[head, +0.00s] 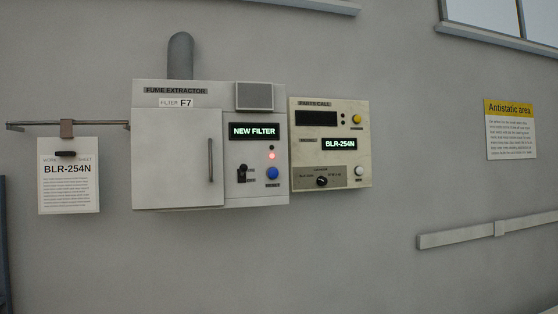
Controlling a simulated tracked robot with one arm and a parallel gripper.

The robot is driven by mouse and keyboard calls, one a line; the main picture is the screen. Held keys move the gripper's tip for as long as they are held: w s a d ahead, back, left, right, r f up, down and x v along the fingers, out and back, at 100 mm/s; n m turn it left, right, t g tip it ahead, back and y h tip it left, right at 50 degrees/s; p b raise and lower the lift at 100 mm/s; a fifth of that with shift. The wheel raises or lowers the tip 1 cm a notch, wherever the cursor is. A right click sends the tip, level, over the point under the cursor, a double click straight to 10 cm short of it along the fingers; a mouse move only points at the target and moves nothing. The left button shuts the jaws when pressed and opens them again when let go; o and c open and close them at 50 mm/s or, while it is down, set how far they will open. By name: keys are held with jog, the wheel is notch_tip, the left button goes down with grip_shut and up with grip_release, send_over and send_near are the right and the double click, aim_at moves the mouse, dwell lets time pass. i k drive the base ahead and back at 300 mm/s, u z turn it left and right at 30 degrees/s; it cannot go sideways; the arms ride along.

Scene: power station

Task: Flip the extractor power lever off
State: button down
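The fume extractor (178,160) is a pale wall-mounted cabinet left of the picture's middle, with a closed door on its left and a vertical door handle (210,160). Its display (254,131) reads "NEW FILTER". A small dark lever (242,170) sits on the lower part of its right panel, left of a blue button (272,174). The lever seems to point up, but it is too small to be sure. A red light (271,156) glows above the blue button. My gripper is not in view.
A parts-call panel (352,115) adjoins the extractor on the right. A work sheet (68,192) hangs from a rail at the left. An antistatic sign (510,130) and a pale rail (470,235) are on the right wall. The wall below the extractor is clear.

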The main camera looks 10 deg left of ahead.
aim_at(243, 169)
jog(key=z, duration=0.25)
jog(key=i, duration=1.8)
jog(key=u, duration=0.45)
